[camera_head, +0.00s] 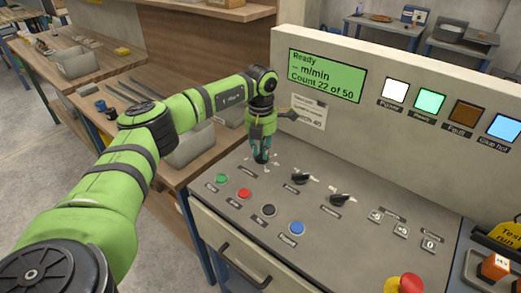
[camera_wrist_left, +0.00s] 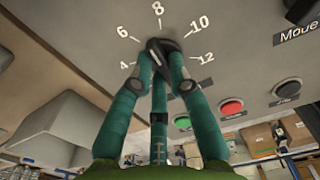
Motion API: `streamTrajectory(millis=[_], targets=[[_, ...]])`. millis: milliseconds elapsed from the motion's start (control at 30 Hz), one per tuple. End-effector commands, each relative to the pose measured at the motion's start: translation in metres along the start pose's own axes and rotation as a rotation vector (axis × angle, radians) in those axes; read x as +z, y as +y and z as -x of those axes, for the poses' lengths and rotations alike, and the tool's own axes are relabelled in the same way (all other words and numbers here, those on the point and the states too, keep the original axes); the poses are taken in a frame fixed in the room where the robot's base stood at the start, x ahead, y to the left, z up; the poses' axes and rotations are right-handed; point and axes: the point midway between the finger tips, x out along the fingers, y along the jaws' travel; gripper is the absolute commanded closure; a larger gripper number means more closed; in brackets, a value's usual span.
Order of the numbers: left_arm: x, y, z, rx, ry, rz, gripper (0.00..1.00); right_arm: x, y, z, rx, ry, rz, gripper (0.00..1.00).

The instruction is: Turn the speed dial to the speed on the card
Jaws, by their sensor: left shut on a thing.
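My left gripper (camera_head: 262,158) reaches down to the panel, its teal fingers closed around the black speed dial (camera_wrist_left: 165,46). In the left wrist view the fingers (camera_wrist_left: 160,75) grip the knob, with the marks 4, 6, 8, 10 and 12 fanned around it. The card (camera_head: 310,118) is on the upright panel behind my wrist. Its last line seems to end in 40; its speed line is too small and partly hidden to read. My right gripper is out of view.
The green display (camera_head: 326,76) reads Ready, a blank m/min and Count 22 of 50. Two other black knobs (camera_head: 302,178) (camera_head: 340,200) stand right of my gripper. Green, red, black and blue (camera_head: 290,228) buttons line the front. A red emergency button (camera_head: 410,283) is at lower right.

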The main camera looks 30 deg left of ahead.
Motion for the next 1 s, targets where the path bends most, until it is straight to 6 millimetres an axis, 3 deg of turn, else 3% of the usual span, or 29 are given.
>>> streamTrajectory(millis=[500, 1000], targets=[[0.0021, 0.0, 0.001, 0.001, -0.003, -0.326, 1.0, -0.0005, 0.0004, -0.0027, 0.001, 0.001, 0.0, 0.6], [0.0026, -0.0001, 0.0014, 0.001, -0.004, -0.381, 1.0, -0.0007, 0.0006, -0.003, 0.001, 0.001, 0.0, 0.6]])
